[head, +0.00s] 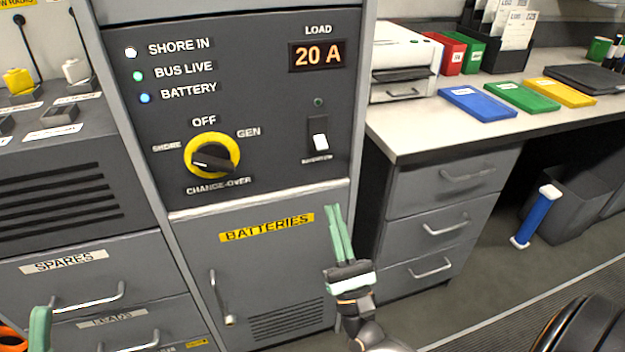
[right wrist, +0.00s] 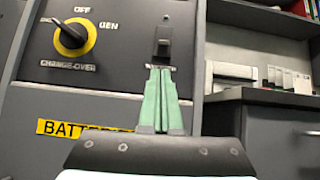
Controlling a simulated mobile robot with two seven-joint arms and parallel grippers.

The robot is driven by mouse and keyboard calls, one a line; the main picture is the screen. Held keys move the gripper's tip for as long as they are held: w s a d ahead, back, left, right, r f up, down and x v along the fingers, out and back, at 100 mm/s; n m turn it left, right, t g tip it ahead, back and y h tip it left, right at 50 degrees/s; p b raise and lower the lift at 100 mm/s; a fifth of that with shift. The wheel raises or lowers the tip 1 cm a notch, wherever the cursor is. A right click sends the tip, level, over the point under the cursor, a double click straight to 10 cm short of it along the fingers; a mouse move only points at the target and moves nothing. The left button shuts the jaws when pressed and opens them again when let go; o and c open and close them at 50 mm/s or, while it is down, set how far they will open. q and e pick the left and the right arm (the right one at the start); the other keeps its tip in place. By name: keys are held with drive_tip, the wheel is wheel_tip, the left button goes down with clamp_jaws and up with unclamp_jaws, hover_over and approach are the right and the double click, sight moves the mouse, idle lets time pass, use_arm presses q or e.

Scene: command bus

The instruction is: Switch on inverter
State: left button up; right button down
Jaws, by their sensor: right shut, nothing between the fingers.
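The inverter switch (head: 320,142) is a small rocker with a white lower part, on the right of the dark panel; its label below is blurred. A small dark greenish lamp (head: 318,102) sits above it and looks unlit. My right gripper (head: 333,208) has its green fingers together and empty, pointing up in front of the battery cabinet, below the switch in the head view. In the right wrist view the fingertips (right wrist: 161,70) appear just under the switch (right wrist: 163,42); contact cannot be told. Only a green finger of my left gripper (head: 40,325) shows at the lower left.
The yellow change-over knob (head: 212,156) is left of the switch, its pointer towards SHORE. The load display (head: 317,55) reads 20 A. A batteries door (head: 270,265) with a handle lies below. A desk (head: 400,135) with drawers, printer and folders stands right.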

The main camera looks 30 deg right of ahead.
sight(321, 142)
use_arm(q)
drive_tip(key=shift+s+r+h, duration=0.1)
drive_tip(key=shift+s+h, duration=0.1)
drive_tip(key=shift+h, duration=0.1)
use_arm(e)
drive_tip(key=shift+d+m+h, duration=0.1)
drive_tip(key=shift+m+h, duration=0.2)
drive_tip(key=shift+m, duration=0.1)
drive_tip(key=x, duration=1)
use_arm(q)
drive_tip(key=shift+r, duration=0.1)
drive_tip(key=shift+r, duration=0.15)
drive_tip(key=shift+a+r+m+p, duration=0.1)
drive_tip(key=shift+r+m+p, duration=0.2)
drive_tip(key=shift+r+p, duration=0.5)
use_arm(e)
drive_tip(key=shift+s+r, duration=0.1)
use_arm(q)
drive_tip(key=shift+a+r+m+p, duration=0.15)
drive_tip(key=shift+r+m+p, duration=0.15)
drive_tip(key=shift+r+p, duration=1.65)
use_arm(e)
drive_tip(key=shift+s+r+g+y, duration=0.25)
drive_tip(key=shift+g+y, duration=0.15)
drive_tip(key=shift+g, duration=0.4)
use_arm(q)
drive_tip(key=shift+p, duration=0.3)
